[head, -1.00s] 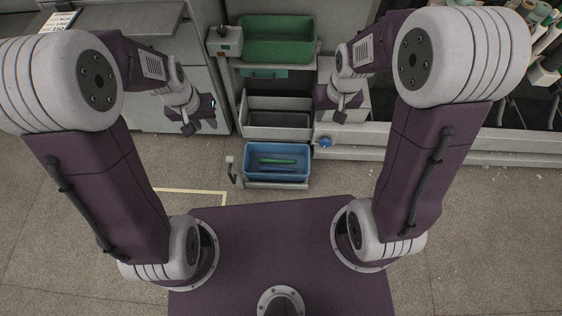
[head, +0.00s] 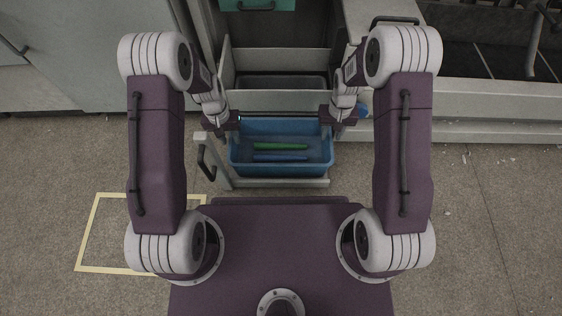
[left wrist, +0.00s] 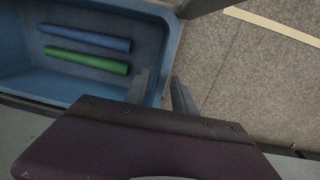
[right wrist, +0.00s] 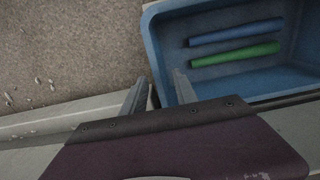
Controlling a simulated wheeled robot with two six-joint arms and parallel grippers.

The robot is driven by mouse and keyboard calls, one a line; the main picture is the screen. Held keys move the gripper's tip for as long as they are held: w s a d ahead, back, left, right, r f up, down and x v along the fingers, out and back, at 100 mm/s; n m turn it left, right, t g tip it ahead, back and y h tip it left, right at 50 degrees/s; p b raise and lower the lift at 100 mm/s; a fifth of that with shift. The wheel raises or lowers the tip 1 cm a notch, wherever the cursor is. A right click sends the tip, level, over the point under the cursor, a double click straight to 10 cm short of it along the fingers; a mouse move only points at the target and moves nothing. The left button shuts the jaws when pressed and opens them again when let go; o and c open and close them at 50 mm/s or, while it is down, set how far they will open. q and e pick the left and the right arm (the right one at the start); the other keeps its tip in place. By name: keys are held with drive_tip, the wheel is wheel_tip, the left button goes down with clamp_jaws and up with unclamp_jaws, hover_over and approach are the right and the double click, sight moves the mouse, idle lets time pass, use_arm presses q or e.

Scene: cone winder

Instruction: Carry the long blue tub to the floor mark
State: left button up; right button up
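The long blue tub (head: 239,160) sits on a low grey pull-out shelf and holds a green tube (head: 281,146) and a blue tube (head: 281,156). My left gripper (head: 222,122) is at the tub's left end. In the left wrist view, its fingers (left wrist: 160,92) are apart, on either side of the tub's end wall. My right gripper (head: 336,122) is at the right end. In the right wrist view, its fingers (right wrist: 158,92) are likewise open astride the end wall. The floor mark, a pale yellow outline (head: 92,220), is at the lower left, partly hidden by my left arm.
A grey bin (head: 282,84) stands just behind the tub. The shelf has a grey upright with a handle (head: 207,165) at its left. A blue round thing (head: 363,110) shows behind my right gripper. The speckled floor is open at both sides.

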sight(235, 151)
drive_tip(key=shift+f, duration=0.1)
